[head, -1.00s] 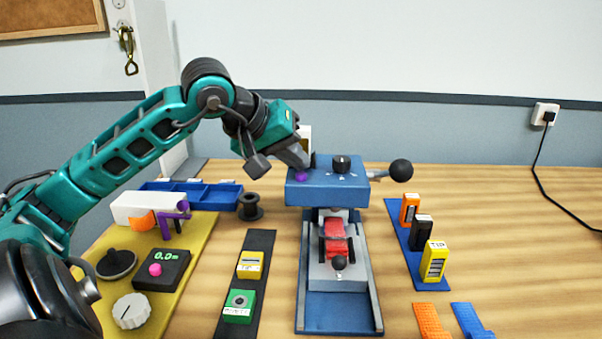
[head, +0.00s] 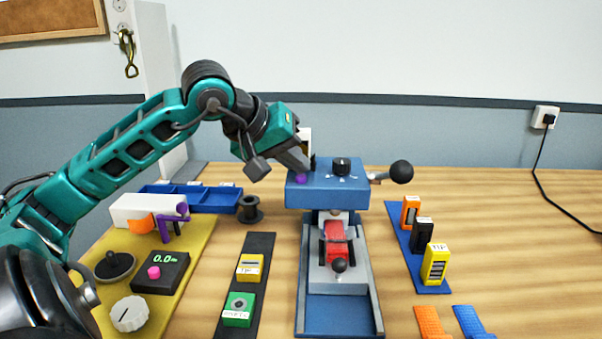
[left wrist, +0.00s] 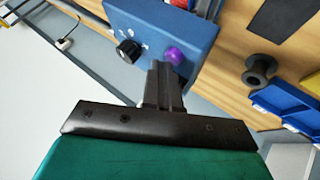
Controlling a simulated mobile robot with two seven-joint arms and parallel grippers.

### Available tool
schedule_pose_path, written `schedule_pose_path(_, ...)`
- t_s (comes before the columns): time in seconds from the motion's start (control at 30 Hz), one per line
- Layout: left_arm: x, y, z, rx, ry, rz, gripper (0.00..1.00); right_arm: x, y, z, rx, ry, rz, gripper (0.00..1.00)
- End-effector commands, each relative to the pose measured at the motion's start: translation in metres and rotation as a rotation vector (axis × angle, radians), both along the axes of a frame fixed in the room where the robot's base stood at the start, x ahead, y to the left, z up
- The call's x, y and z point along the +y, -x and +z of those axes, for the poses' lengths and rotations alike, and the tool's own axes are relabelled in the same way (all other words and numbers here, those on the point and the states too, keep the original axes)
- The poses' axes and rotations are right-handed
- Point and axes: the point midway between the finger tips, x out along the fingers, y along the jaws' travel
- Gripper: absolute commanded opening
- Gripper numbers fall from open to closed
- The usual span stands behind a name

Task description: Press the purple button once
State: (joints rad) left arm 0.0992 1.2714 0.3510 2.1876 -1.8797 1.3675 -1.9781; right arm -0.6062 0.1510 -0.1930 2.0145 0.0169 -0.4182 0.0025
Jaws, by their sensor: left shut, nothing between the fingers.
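The purple button (head: 301,178) is on the top of the blue machine head (head: 325,193), near its left edge. It also shows in the left wrist view (left wrist: 175,55), just beyond my fingertips. My left gripper (head: 301,166) is shut and empty. Its fingertips (left wrist: 163,70) point at the button and partly overlap it in the left wrist view. I cannot tell whether they touch it. My right gripper is in neither view.
A black knob (head: 341,164) sits beside the button, and a ball-ended lever (head: 401,172) sticks out to the right. A black spool (head: 250,209) and blue bins (head: 195,198) stand left. A pink button (head: 154,272) is on a black box. Free table lies at right.

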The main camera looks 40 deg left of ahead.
Motion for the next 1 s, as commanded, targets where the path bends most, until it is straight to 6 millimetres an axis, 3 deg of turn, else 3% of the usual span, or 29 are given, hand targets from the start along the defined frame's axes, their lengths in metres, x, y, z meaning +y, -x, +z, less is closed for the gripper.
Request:
schedule_pose_path(0.23, 0.000, 0.000, 0.014, 0.001, -0.001, 0.001, 0.00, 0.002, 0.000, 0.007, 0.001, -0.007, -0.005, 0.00)
schedule_pose_path(0.67, 0.000, 0.000, 0.018, -0.001, 0.000, 0.001, 0.00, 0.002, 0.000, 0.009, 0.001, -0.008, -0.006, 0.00)
schedule_pose_path(1.0, 0.000, 0.000, 0.050, -0.001, -0.003, 0.000, 0.00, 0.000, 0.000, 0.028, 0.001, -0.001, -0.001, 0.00)
